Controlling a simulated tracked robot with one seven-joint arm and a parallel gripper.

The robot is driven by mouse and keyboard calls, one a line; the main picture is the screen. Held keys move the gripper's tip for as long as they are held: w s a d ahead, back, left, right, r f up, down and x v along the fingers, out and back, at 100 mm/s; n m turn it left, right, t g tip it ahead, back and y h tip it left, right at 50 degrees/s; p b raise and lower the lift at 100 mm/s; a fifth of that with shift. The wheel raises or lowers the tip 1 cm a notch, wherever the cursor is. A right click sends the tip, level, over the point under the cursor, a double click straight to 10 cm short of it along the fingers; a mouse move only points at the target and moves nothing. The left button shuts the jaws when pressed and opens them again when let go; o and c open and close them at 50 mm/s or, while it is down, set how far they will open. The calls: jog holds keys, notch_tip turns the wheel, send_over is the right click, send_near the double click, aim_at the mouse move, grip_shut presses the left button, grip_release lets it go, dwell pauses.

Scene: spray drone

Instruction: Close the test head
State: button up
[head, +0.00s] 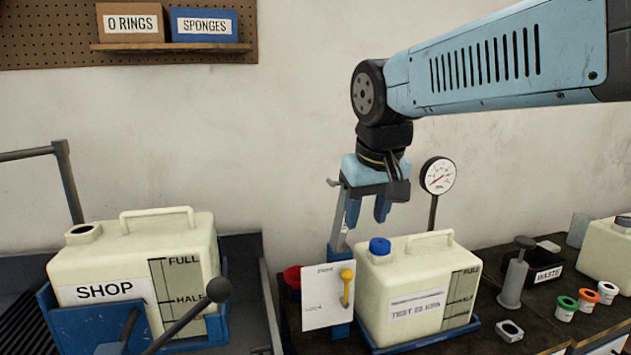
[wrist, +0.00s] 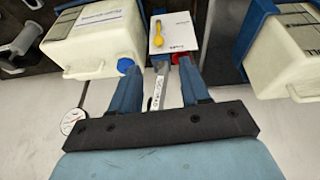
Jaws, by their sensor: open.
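The test head appears to be the grey labelled bar (head: 341,215) raised nearly upright from the blue post (head: 338,262) beside the test tank (head: 400,290). The bar also shows in the wrist view (wrist: 158,90). My gripper (head: 367,212) points down above the tank's left end, its fingers apart. In the wrist view the bar lies between my two fingers (wrist: 158,72) in the picture; contact cannot be told. The tank, marked "TEST 25 KPA", has a blue cap (head: 380,246), which my gripper hangs above. A white card with a yellow lever (head: 347,287) is on the post.
A pressure gauge (head: 438,177) stands behind the tank. The SHOP tank (head: 135,260) sits in a blue cradle at left, with a black-knobbed lever (head: 218,290) before it. A grey hand tool (head: 514,275), waste bin (head: 545,273) and small pots are at right.

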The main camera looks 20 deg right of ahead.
jog(key=w+a+r, duration=0.1)
jog(key=w+r, duration=0.1)
jog(key=w, duration=0.1)
jog(key=w+a+r+g+h, duration=0.1)
jog(key=w+a+r, duration=0.1)
jog(key=w, duration=0.1)
jog(key=w+a+r+g, duration=0.1)
jog(key=w+r, duration=0.1)
jog(key=w, duration=0.1)
jog(key=shift+w+a+r+h, duration=0.1)
jog(key=shift+a+r+h, duration=0.05)
jog(key=shift+r+h, duration=0.15)
jog(key=c, duration=0.7)
jog(key=w+a+r, duration=0.1)
jog(key=w+a, duration=0.1)
jog(key=w, duration=0.1)
jog(key=w+a+r+g+h, duration=0.1)
jog(key=w+a, duration=0.1)
jog(key=w+a+r+g+h, duration=0.1)
jog(key=w+a+r, duration=0.1)
jog(key=w+a, duration=0.1)
jog(key=shift+w, duration=0.3)
grip_shut()
jog(key=d+f, duration=0.8)
jog(key=f, duration=0.1)
